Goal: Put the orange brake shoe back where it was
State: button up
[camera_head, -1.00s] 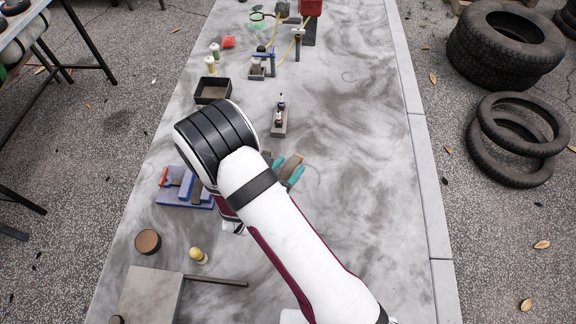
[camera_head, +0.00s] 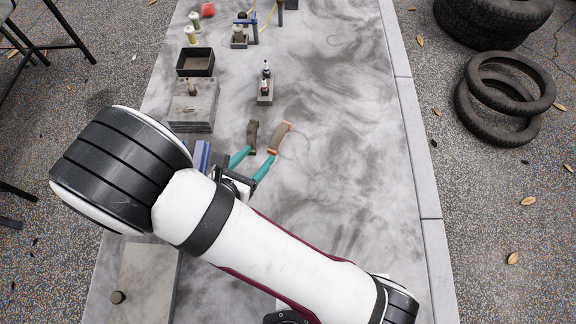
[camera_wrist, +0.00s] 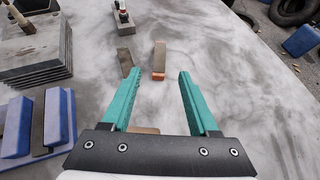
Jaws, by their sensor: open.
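A brake shoe with an orange end (camera_head: 280,137) lies flat on the grey bench top; its orange end faces my gripper. It also shows in the wrist view (camera_wrist: 159,60), just beyond the fingertips. A plain grey-brown shoe (camera_head: 252,136) lies to its left, apart from it, and also shows in the wrist view (camera_wrist: 125,62). My gripper (camera_head: 259,157) has teal fingers spread wide, with nothing held between them; in the wrist view (camera_wrist: 160,78) the orange end sits ahead of the gap. A blue holder (camera_wrist: 68,115) is left of my gripper, partly hidden by my arm in the head view.
A grey layered block (camera_head: 196,106) with a wooden-handled tool on it stands left of the shoes. A black open box (camera_head: 195,62) and a small block with bottles (camera_head: 265,90) are farther back. The bench right of the shoes is clear.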

jog(key=s+d+r+m+g+h, duration=0.1)
jog(key=s+d+r+m+g, duration=0.2)
jog(key=d+m, duration=0.4)
jog(key=s+d+r+m+g+h, duration=0.1)
jog(key=s+d+r+m+g, duration=0.1)
jog(key=d+r+m+g, duration=0.35)
jog(key=s+d+r+m+g+h, duration=0.2)
jog(key=d+m, duration=0.5)
jog(key=m, duration=0.1)
jog(key=s+a+r+m+y, duration=0.2)
jog(key=s+m+y, duration=0.2)
jog(key=m, duration=0.4)
jog(key=s+a+r+m+y, duration=0.2)
jog(key=s+m+y, duration=0.3)
jog(key=m, duration=0.3)
jog(key=shift+s+a+r+g+y, duration=0.15)
jog(key=shift+s+a+g+y, duration=0.25)
jog(key=shift+y, duration=0.4)
jog(key=shift+w+m, duration=0.1)
jog(key=shift+m, duration=0.15)
